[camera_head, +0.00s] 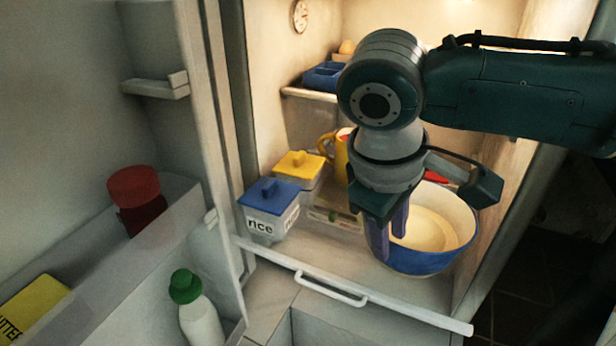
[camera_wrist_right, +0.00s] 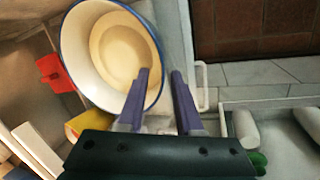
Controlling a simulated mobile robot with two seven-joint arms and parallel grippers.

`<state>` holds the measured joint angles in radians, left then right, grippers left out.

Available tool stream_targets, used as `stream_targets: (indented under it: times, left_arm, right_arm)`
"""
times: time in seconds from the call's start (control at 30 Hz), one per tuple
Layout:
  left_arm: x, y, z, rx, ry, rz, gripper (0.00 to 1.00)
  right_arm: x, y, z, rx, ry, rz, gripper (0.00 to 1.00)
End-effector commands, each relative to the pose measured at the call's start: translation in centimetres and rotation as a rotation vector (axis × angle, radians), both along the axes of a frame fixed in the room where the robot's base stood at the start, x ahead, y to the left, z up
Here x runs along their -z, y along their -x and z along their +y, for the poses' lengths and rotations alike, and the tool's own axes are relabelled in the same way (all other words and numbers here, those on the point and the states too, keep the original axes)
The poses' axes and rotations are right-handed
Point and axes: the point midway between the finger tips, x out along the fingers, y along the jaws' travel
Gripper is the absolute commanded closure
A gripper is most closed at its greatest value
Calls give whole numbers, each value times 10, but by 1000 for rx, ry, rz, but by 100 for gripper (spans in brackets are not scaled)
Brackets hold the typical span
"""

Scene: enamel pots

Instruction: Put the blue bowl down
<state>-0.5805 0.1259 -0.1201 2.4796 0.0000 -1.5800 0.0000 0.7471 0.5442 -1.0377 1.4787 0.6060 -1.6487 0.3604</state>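The blue bowl (camera_head: 412,262) is blue outside and cream inside. It stands upright on the cupboard floor, at the right side of the compartment. My right gripper (camera_head: 389,238) is above its near-left rim with its purple fingers pointing down and spread apart. In the right wrist view, the bowl (camera_wrist_right: 112,50) shows its pale inside and blue rim. There, the rim passes between the fingers of the gripper (camera_wrist_right: 162,72), one over the inside and one outside, with a gap visible. The bowl's far-left part is hidden by my arm. My left gripper is not in view.
A blue-lidded rice canister (camera_head: 268,212), a yellow-lidded canister (camera_head: 299,170) and a yellow mug (camera_head: 340,155) stand left of the bowl. A white rail with a handle (camera_head: 331,290) runs along the front. The open door at left holds a red-lidded jar (camera_head: 135,195) and a green-capped bottle (camera_head: 198,315).

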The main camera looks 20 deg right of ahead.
Motion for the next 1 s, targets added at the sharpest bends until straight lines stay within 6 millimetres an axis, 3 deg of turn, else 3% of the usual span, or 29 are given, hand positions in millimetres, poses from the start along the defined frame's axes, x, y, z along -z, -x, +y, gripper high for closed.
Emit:
stream_targets:
  times: [0.03, 0.2, 0.43, 0.57, 0.7, 0.83, 0.93, 1.0]
  left_arm:
    - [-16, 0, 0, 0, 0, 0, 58]
    - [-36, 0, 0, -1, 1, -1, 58]
    - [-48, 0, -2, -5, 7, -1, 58]
    - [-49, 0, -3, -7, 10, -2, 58]
    - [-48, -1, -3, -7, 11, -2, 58]
    - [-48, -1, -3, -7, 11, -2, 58]
    - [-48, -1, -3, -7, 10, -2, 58]
    - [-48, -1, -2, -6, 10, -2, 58]
  right_arm:
    - [-20, 1, 5, -3, -3, -1, 65]
    - [-56, 5, 16, -2, -3, -2, 65]
    - [-81, 9, 25, -2, -3, 0, 65]
    - [-75, 19, 40, -32, -42, 6, 65]
    - [-55, 50, 83, -108, -186, -1, 65]
    - [-46, 86, 118, -123, -355, -50, 65]
    - [-46, 111, 122, -75, -437, -104, 65]
    - [-47, 127, 113, -22, -458, -140, 65]
